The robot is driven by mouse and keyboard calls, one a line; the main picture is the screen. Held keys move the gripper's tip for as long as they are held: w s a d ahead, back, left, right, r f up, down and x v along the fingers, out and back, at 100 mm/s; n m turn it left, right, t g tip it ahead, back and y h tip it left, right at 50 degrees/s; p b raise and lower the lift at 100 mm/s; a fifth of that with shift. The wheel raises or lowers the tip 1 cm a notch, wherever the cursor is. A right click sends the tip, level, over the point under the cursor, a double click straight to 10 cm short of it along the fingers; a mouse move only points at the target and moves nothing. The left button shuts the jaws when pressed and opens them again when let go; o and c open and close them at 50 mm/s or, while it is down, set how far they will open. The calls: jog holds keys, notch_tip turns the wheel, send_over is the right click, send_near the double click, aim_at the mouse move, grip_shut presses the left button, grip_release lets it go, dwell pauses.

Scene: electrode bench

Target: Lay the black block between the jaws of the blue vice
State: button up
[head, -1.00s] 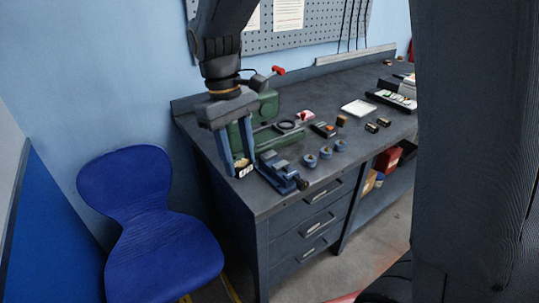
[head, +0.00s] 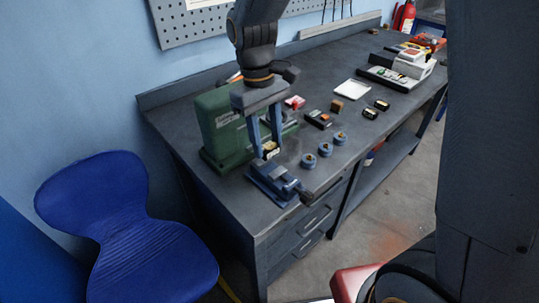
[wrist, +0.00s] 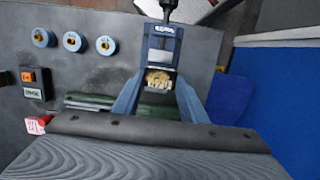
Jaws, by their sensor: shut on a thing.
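My gripper (head: 268,148) points down with its blue fingers shut on the black block (head: 270,152). The block shows a pale, tan-and-white face and dark edges. In the wrist view it sits between the fingertips, with the block (wrist: 159,80) partly framed by them. The blue vice (head: 278,186) stands at the bench's front left edge. In the head view the block is just above and behind the vice. In the wrist view the vice (wrist: 160,40) lies just beyond the block. I cannot tell whether block and vice touch. The fingers hide part of the block.
A green machine (head: 222,130) stands close behind my gripper. Several blue round pieces, one of them here (head: 308,160), line up right of the vice. A black button box (head: 318,119) and a white tray (head: 351,91) lie further back. A blue chair (head: 105,200) stands left of the bench.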

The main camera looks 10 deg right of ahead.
aim_at(268, 168)
jog(key=shift+d+f+p, duration=0.15)
jog(key=shift+f+p, duration=0.35)
jog(key=shift+f, duration=2.25)
jog(key=o, duration=1.3)
jog(key=shift+f, duration=0.15)
jog(key=shift+c, duration=0.2)
notch_tip(268, 168, up, 12)
jog(key=w+a+b, duration=0.1)
jog(key=b, duration=0.2)
jog(key=s+d+f+m+t, duration=0.1)
jog(key=s+d+f+m, duration=0.2)
jog(key=s+d+f, duration=0.1)
jog(key=s+d+f+m+t+y, duration=0.1)
jog(key=s+d+f+m, duration=0.2)
jog(key=d+f, duration=0.3)
jog(key=s+d, duration=0.1)
jog(key=d, duration=0.2)
jog(key=shift+s+d+m+t, duration=0.25)
jog(key=shift+s+m+t, duration=0.05)
jog(key=shift+s+m, duration=0.1)
